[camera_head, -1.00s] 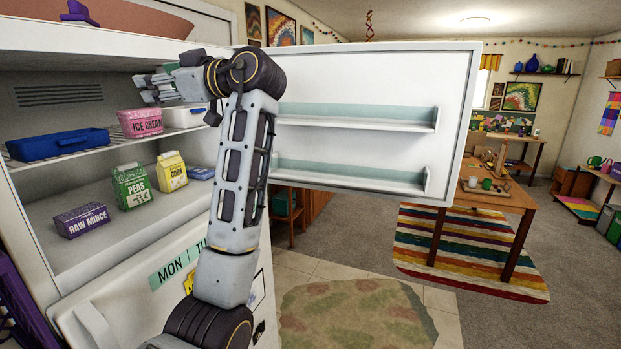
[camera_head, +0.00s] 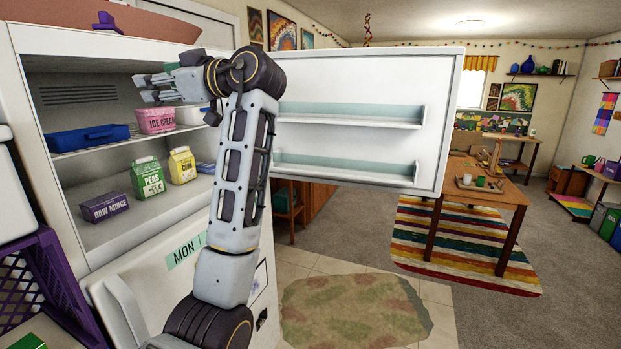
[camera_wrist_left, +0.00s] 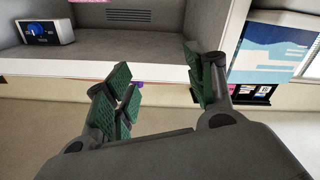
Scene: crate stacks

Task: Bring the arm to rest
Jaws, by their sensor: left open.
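My left arm rises through the middle of the head view and bends at the top. My left gripper (camera_head: 150,88) points left, in front of the open freezer compartment near the pink ice cream tub (camera_head: 156,120). In the left wrist view its green-padded fingers (camera_wrist_left: 160,78) stand wide apart with nothing between them. The freezer (camera_head: 95,165) has its white door (camera_head: 355,95) swung open to the right, behind my arm. My right gripper is in neither view.
On the freezer shelves are a blue tray (camera_head: 88,139), a green peas carton (camera_head: 147,177), a yellow corn carton (camera_head: 182,166) and a purple raw mince box (camera_head: 104,207). A purple crate (camera_head: 62,275) stands at lower left.

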